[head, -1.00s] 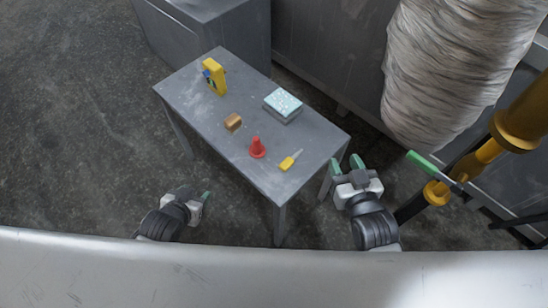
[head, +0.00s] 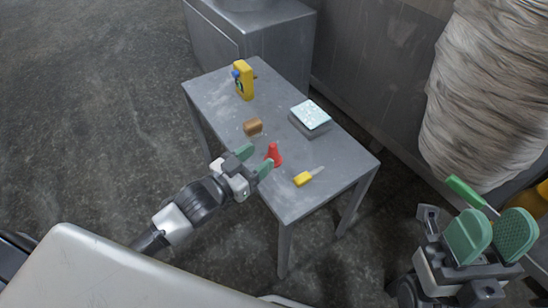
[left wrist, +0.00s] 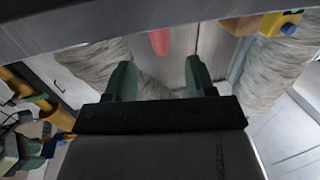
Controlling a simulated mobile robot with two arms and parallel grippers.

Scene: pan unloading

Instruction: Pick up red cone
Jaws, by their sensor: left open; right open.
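The red cone (head: 273,154) stands upright on the grey table (head: 232,119), close to its front-left edge. My left gripper (head: 255,161) is open at that edge, its green fingertips just left of the cone and apparently empty. In the left wrist view, part of the red cone (left wrist: 160,41) shows at the top, beyond and between the two open fingers (left wrist: 158,80). My right gripper (head: 492,236) is open and empty at the lower right, away from the table.
A box with a pale top (head: 310,116) and a yellow device (head: 243,81) stand further back. A wrapped column (head: 487,100) rises at right.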

